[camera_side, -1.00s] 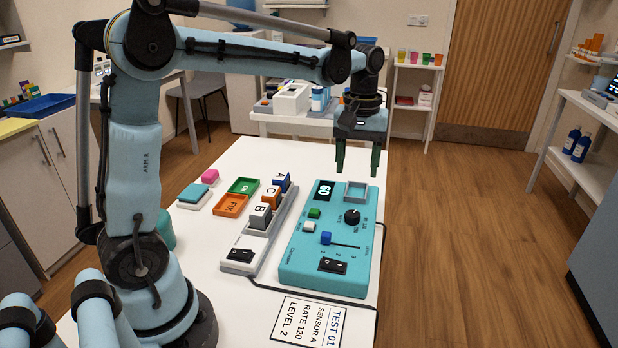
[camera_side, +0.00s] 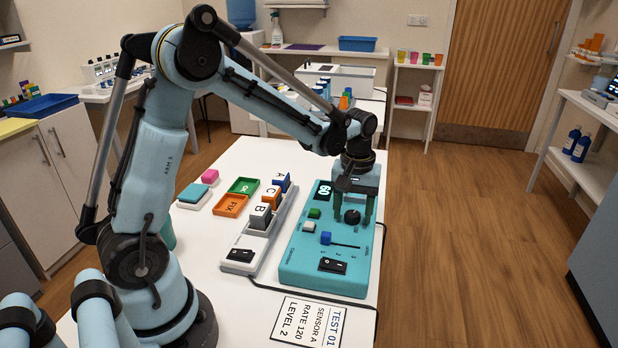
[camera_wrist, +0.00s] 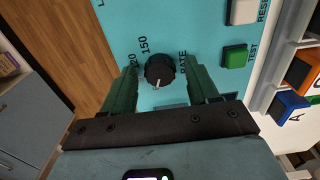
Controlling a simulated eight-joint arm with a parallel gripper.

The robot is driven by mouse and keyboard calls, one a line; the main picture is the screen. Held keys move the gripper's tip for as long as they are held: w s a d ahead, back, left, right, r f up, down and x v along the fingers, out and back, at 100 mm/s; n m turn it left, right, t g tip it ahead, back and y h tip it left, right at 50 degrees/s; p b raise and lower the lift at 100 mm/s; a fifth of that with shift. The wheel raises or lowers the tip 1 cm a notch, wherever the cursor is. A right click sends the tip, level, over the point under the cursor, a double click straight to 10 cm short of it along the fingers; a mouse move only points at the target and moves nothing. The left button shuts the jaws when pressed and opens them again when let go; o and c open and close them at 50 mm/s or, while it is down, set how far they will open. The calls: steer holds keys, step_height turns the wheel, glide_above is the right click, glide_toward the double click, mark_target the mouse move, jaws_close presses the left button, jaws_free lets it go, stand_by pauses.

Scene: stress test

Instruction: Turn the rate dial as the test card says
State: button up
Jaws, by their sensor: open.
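The black rate dial (camera_side: 352,217) sits on the teal panel (camera_side: 300,270). In the wrist view the dial (camera_wrist: 160,70) has a white mark pointing down the picture, with "120" and "150" printed to its upper left and "RATE" to its right. My gripper (camera_side: 353,214) is open and low over the panel, its green fingers on either side of the dial. In the wrist view gaps show between dial and fingers. The test card (camera_side: 309,320) reads "TEST 01, SENSOR A, RATE 120, LEVEL 2". The display (camera_side: 323,191) reads 60.
The panel also has a blue slider (camera_side: 326,238), a black rocker switch (camera_side: 332,265), and green (camera_side: 314,213) and white (camera_side: 309,227) buttons. A rack with lettered blocks (camera_side: 260,216) stands left of the panel. An orange FIX tray (camera_side: 230,205) lies further left.

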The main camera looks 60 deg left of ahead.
steer(key=c, duration=1)
steer(key=shift+c, duration=0.2)
steer(key=shift+m, duration=0.4)
steer(key=m, duration=0.3)
steer(key=shift+m, duration=0.4)
steer(key=m, duration=1.3)
